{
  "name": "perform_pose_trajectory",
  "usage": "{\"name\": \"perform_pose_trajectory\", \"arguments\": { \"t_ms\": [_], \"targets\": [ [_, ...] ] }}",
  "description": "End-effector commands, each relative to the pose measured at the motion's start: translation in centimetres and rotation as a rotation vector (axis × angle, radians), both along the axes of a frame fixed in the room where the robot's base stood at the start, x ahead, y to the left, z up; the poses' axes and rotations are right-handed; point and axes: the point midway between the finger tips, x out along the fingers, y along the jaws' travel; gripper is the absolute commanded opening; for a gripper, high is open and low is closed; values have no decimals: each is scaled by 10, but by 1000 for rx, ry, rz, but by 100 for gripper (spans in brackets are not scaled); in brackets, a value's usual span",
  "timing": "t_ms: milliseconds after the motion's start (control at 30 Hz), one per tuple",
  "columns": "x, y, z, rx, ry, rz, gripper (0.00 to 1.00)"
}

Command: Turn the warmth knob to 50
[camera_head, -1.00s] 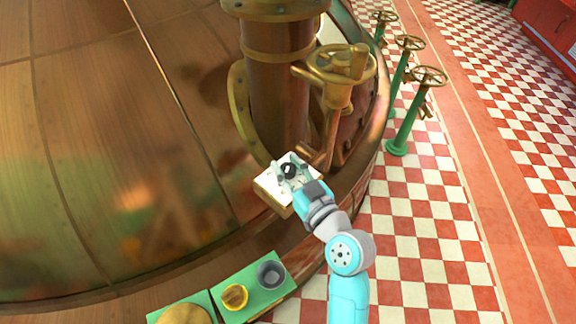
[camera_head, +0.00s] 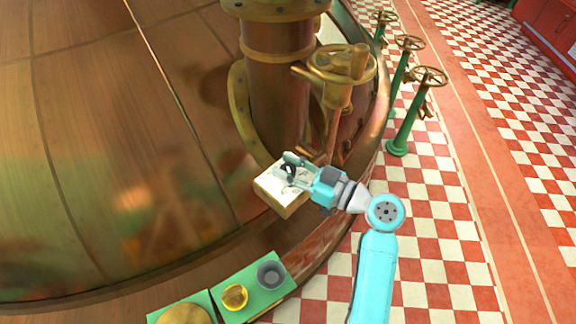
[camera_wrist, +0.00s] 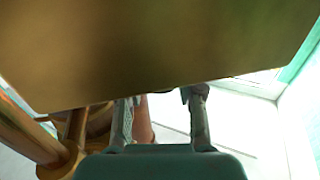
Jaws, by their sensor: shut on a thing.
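The warmth knob (camera_head: 289,174) is a small dark knob on the pale face of a box (camera_head: 270,187) beside the copper kettle. My gripper (camera_head: 290,167) reaches it from the right, with its fingers closed around the knob. The fingers hide much of the knob, and any scale marks are too small to read. In the wrist view my gripper (camera_wrist: 160,118) shows two fingers reaching up behind a wide tan surface. The knob does not show there.
The copper kettle (camera_head: 110,130) fills the left. A brass handwheel (camera_head: 341,66) on a stem stands just behind the box. Green valve posts (camera_head: 405,125) stand on the checkered floor.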

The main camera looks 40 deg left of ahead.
Motion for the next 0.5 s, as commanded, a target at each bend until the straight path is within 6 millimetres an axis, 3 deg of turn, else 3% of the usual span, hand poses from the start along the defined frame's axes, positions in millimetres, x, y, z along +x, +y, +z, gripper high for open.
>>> {"name": "perform_pose_trajectory", "arguments": {
  "t_ms": [500],
  "targets": [
    [0,0,-1,-2,2,190,2]
  ]
}}
